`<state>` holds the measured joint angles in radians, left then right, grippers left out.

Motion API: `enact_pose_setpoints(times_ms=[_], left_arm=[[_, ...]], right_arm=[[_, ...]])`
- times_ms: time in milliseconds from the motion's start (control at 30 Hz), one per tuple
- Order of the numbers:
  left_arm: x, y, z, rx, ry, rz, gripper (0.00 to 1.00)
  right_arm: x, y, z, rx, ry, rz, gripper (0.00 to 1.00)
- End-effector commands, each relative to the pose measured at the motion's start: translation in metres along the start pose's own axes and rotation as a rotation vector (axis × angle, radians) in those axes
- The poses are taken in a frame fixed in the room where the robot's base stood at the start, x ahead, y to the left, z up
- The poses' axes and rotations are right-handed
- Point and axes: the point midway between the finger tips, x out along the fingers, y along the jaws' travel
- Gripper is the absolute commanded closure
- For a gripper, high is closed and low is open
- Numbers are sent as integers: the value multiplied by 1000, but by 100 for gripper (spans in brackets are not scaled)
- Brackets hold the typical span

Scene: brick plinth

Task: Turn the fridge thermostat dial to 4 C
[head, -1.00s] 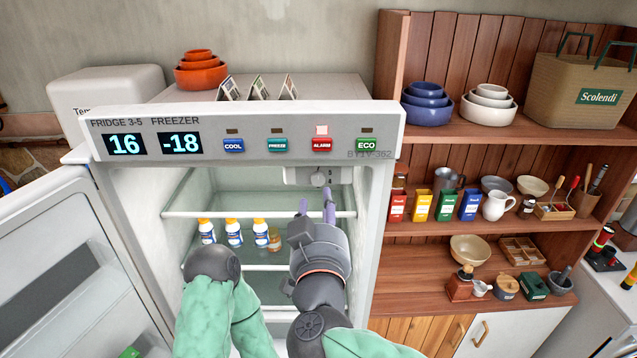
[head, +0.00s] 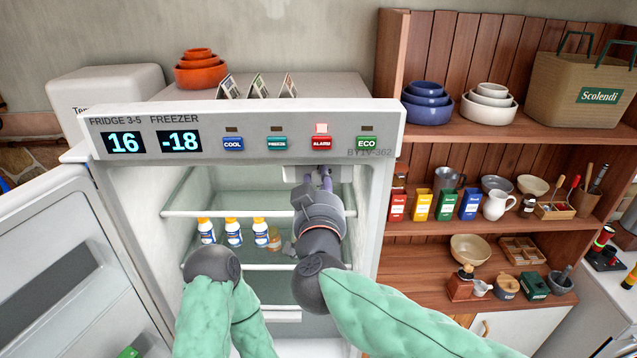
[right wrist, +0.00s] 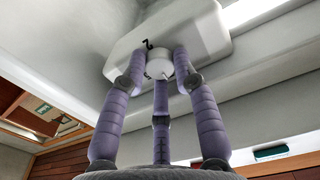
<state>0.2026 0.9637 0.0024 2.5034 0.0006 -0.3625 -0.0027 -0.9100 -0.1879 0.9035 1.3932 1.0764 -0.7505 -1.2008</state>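The white thermostat dial (right wrist: 158,66) sits on a pale housing (right wrist: 206,32) under the fridge ceiling. A dark "2" is printed beside it; the dial's pointer setting cannot be read. My right gripper (right wrist: 160,72) has its purple fingers around the dial, one at each side and one below. The tips look very close to the dial, but I cannot tell whether they press on it. In the head view my right gripper (head: 318,180) reaches up into the open fridge (head: 385,190) and hides the dial. The display (head: 124,144) reads 16. My left gripper is not in view.
The panel (head: 270,157) overhangs the opening, with the freezer display (head: 180,143) at -18 and the alarm light pink. White bottles (head: 232,232) stand inside at left. The fridge door (head: 60,260) is open at left. Wooden shelves (head: 420,228) stand at right.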

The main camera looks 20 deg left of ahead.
Motion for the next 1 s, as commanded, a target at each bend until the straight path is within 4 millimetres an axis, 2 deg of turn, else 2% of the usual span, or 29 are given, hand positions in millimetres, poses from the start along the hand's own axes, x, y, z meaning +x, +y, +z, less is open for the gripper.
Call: enact_pose_setpoints(times_ms=[467, 667, 1000], left_arm=[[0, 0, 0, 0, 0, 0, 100], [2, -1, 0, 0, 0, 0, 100], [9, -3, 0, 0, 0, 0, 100]], right_arm=[[0, 0, -4, 69, 6, -1, 100], [0, 1, -4, 203, 8, -1, 100], [-1, 2, -5, 521, 10, -2, 100]])
